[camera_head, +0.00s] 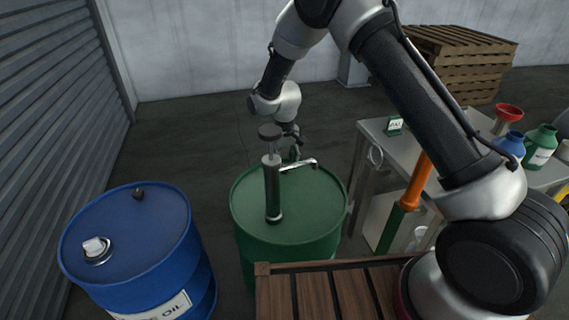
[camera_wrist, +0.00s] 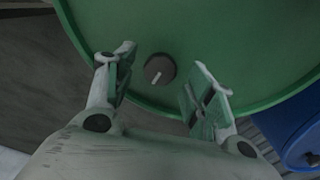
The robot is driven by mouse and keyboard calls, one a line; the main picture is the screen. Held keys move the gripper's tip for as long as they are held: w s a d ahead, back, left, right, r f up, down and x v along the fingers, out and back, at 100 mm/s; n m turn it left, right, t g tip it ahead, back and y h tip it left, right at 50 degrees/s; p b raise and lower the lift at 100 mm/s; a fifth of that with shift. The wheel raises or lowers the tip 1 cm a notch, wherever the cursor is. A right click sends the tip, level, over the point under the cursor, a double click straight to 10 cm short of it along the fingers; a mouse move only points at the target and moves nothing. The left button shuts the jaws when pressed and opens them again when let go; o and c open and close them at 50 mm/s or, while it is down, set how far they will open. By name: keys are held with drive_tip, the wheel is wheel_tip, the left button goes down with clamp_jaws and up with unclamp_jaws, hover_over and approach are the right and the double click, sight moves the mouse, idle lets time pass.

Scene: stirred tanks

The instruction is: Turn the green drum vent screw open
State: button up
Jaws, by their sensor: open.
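The green drum (camera_head: 315,207) stands in the middle of the head view, with a hand pump (camera_head: 272,190) upright on its lid. In the wrist view the drum's green lid (camera_wrist: 210,40) fills the upper part. The vent screw (camera_wrist: 160,69) is a dark round cap with a pale line mark, near the lid's rim. My gripper (camera_wrist: 158,88) is open, one finger on each side of the screw and apart from it. In the head view my gripper (camera_head: 292,150) is at the drum's far edge, partly behind the pump; the screw is hidden there.
A blue drum (camera_head: 135,235) stands to the left, and it shows at the right edge of the wrist view (camera_wrist: 292,125). A table (camera_head: 385,150) with bottles and a red funnel (camera_head: 508,113) is on the right. A wooden slatted surface (camera_head: 325,290) is in front. Pallets (camera_head: 465,62) are stacked behind.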

drive_tip(key=shift+f, duration=0.45)
drive_tip(key=c, duration=1)
